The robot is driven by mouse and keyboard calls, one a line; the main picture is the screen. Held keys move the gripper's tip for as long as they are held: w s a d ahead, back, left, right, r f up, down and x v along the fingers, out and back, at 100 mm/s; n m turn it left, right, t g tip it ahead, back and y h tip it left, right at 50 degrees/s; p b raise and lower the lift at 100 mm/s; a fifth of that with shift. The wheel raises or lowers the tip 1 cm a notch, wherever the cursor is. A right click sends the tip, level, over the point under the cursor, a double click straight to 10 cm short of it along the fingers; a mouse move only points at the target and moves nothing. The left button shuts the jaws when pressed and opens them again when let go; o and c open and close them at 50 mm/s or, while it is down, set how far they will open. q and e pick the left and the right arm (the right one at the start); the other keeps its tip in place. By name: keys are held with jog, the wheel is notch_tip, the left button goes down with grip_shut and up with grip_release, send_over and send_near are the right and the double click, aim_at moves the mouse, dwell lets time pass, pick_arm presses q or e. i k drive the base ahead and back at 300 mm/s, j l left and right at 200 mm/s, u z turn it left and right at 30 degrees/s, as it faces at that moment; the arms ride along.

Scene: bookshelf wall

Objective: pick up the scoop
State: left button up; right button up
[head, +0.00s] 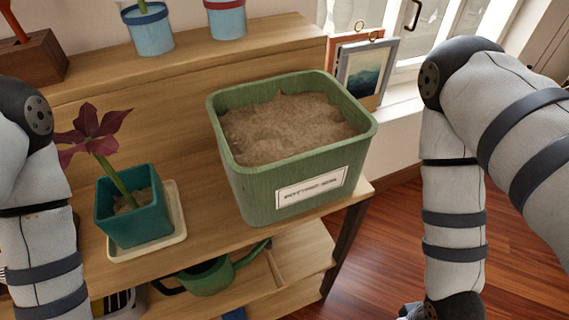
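I cannot make out a scoop for certain in the head view. An orange-red handle-like piece (12,20) stands in a dark wooden block (38,60) at the upper left; its top is cut off, so I cannot tell which tool it is. A green bin (262,190) full of brown soil (285,128) stands on the shelf, with no tool seen in the soil. My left arm is at the left edge and my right arm at the right. Both grippers are outside the picture.
A teal pot (133,215) with a dark red flower stands on a cream saucer (172,237). Blue pots (150,32) and (227,18) stand on the upper ledge. A green watering can (207,277) is on the lower shelf. Framed pictures (366,70) lean by the window.

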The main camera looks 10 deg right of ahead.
aim_at(280, 284)
jog(key=k+l+u, duration=0.1)
jog(key=l+u, duration=0.15)
jog(key=k+l+u, duration=0.25)
jog(key=l, duration=0.2)
jog(key=l+u, duration=0.25)
jog(key=k+l+u, duration=0.25)
jog(key=l, duration=0.15)
jog(key=i+l+u, duration=0.25)
jog(key=l, duration=0.2)
jog(key=l+u, duration=0.25)
jog(key=l, duration=0.15)
jog(key=l+u, duration=0.25)
jog(key=l, duration=0.25)
jog(key=i, duration=0.05)
